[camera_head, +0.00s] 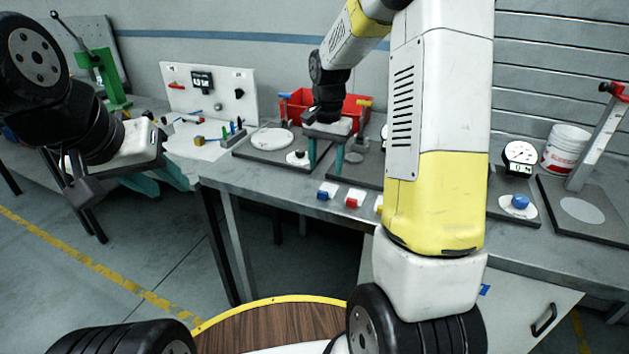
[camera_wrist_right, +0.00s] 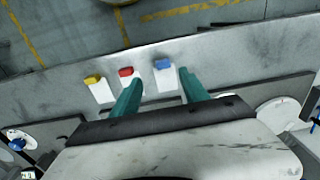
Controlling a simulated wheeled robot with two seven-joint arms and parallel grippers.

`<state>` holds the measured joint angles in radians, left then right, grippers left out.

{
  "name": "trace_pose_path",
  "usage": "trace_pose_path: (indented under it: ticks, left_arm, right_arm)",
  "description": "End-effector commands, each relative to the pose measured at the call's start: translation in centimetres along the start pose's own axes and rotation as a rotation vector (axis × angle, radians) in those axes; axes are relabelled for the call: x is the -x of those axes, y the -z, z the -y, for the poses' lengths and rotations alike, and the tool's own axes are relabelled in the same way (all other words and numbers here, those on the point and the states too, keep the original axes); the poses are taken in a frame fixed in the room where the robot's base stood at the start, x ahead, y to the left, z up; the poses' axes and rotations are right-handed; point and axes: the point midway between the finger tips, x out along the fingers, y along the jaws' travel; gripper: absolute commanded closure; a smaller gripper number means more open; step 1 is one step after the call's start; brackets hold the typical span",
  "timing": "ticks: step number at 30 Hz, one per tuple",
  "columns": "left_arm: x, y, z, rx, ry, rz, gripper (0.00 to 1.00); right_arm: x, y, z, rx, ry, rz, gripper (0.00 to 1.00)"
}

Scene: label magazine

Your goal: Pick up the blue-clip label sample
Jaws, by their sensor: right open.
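The blue-clip label sample (camera_head: 326,190) is a white tag with a blue clip, lying near the bench's front edge. In the right wrist view the sample (camera_wrist_right: 165,77) appears between the two teal fingers. My right gripper (camera_head: 326,162) is open and empty above the bench, behind the label row in the head view. In the wrist view its fingertips (camera_wrist_right: 160,78) straddle the blue-clip sample in the picture; whether they are at its height cannot be told. My left gripper (camera_head: 163,181) is open and empty, in front of the bench at left.
The red-clip label (camera_wrist_right: 128,77) and yellow-clip label (camera_wrist_right: 97,88) lie beside the blue one. Scales and plates stand behind on the bench (camera_head: 265,185). A red bin (camera_head: 355,108) is at the back. My right arm hides part of the bench.

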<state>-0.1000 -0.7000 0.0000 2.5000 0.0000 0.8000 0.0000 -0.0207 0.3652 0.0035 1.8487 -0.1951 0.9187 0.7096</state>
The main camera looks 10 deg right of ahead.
Motion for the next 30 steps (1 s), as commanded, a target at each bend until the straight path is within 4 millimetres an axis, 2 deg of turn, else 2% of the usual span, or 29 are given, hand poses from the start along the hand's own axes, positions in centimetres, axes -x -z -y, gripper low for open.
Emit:
trace_pose_path:
  ticks: [6,21,30]
  left_arm:
    - [0.0,0.0,0.0,0.000,0.000,0.000,0.64]
    - [0.0,0.0,0.0,0.000,0.000,0.000,0.64]
    - [0.0,0.0,0.0,0.000,0.000,0.000,0.64]
  right_arm:
    - [-2.6,0.6,0.3,-0.027,-0.020,0.016,0.47]
    - [-8.8,-0.1,0.7,-0.025,-0.019,0.015,0.47]
    - [-9.2,-0.1,0.7,-0.025,-0.018,0.014,0.49]
